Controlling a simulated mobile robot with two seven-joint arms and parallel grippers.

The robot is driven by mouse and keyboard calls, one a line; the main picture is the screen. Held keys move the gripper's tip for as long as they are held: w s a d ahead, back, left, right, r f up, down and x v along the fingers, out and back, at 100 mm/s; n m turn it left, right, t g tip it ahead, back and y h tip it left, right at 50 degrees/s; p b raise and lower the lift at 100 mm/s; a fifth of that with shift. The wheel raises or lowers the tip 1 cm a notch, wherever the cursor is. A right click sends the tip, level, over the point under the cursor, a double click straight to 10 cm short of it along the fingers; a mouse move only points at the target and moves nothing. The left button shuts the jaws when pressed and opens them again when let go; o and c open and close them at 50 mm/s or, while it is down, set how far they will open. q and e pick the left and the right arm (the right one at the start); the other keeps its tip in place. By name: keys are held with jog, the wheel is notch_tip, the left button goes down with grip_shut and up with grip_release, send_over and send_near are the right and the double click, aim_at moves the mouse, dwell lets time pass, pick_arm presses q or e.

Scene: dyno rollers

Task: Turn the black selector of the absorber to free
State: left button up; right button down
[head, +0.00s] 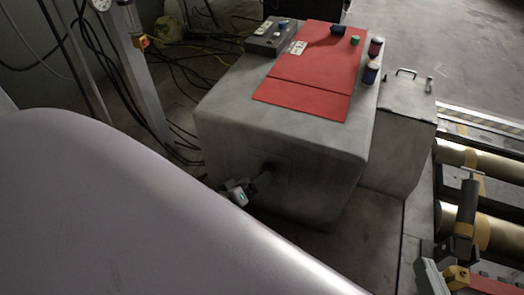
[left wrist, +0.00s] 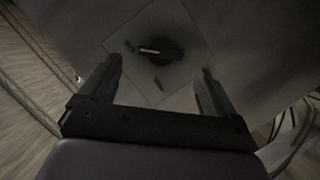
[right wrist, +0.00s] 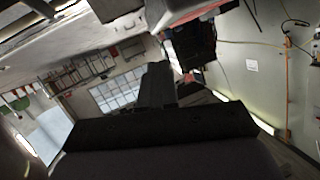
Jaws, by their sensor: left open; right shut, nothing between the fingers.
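The black selector (left wrist: 160,50) shows in the left wrist view as a round knob with a pale pointer line towards the left. It sits on a lighter square plate (left wrist: 190,25) with small dark marks too blurred to read. My left gripper (left wrist: 158,76) is open, its two fingers apart on either side of the plate's lower part. The selector lies ahead of it, not between the fingertips. In the head view the left gripper is beside the front face of the grey cabinet (head: 215,135). My right gripper (right wrist: 157,75) is shut and empty, away from the selector.
A red mat (head: 300,92) with small items and a grey control box (head: 272,37) lie on the cabinet's top. A smaller grey box (head: 396,110) stands to its right. Metal rollers (head: 490,195) are further right. Cables (head: 180,140) lie on the floor at left.

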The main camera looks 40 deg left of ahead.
pick_arm(q)
jog(key=b+x, duration=0.1)
jog(key=x, duration=0.3)
jog(key=shift+w+f+b, duration=0.1)
jog(key=shift+w+b, duration=0.2)
pick_arm(e)
jog(key=shift+s+d+n+t, duration=0.15)
jog(key=shift+d+n+t, duration=0.15)
jog(key=shift+d+t, duration=0.3)
pick_arm(q)
jog(key=shift+c, duration=0.4)
jog(key=c, duration=1)
